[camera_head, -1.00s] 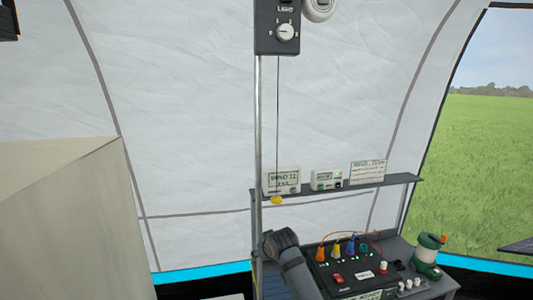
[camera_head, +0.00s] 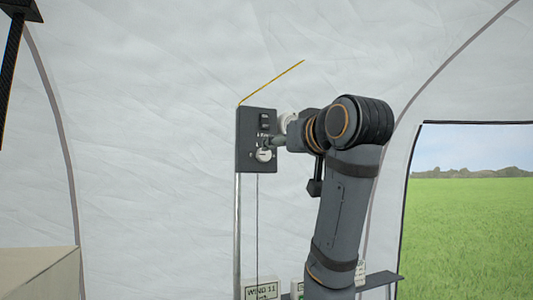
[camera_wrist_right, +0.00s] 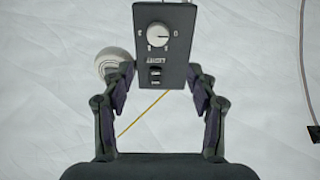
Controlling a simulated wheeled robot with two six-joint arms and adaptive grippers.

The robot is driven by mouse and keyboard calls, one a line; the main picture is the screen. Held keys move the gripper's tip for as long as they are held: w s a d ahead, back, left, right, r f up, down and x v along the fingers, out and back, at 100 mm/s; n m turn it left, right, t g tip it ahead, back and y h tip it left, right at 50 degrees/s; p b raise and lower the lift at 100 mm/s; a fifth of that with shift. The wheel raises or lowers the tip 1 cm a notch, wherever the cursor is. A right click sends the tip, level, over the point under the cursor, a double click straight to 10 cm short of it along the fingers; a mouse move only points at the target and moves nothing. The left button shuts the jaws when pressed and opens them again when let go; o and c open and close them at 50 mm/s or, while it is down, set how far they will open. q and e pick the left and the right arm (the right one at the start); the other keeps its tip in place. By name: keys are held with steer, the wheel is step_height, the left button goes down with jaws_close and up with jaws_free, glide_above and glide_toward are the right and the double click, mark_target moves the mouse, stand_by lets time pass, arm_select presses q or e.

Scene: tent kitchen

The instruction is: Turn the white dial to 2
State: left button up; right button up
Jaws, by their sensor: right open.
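The white dial (camera_head: 264,155) sits low on a dark upright panel (camera_head: 244,160) on a thin metal pole. In the right wrist view the dial (camera_wrist_right: 159,36) appears upside down with its panel (camera_wrist_right: 182,72), with marks around it and the word LIGHT beside it. Its pointer seems to face the 0 mark, but the small marks are hard to read. My right gripper (camera_wrist_right: 161,76) is open and empty, its fingers spread to either side of the panel. In the head view my right gripper (camera_head: 272,141) is beside the panel, close to the dial. My left gripper is out of view.
A black rocker switch (camera_head: 264,121) is above the dial. A round white fixture (camera_wrist_right: 110,60) is beside the panel. A thin cord hangs below the panel. A shelf (camera_head: 385,281) with a WIND 11 box (camera_head: 262,290) stands lower down. A pale box (camera_head: 40,275) is at lower left.

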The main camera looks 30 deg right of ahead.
mark_target(266, 153)
steer(key=p+x, duration=0.5)
steer(key=x, duration=0.5)
steer(key=shift+w+d+p, duration=0.2)
steer(key=shift+w+p, duration=0.05)
steer(key=shift+p, duration=0.05)
steer(key=shift+w+d+f, duration=0.15)
steer(key=shift+w, duration=0.25)
steer(key=shift+s, duration=0.1)
steer(key=c, duration=1.2)
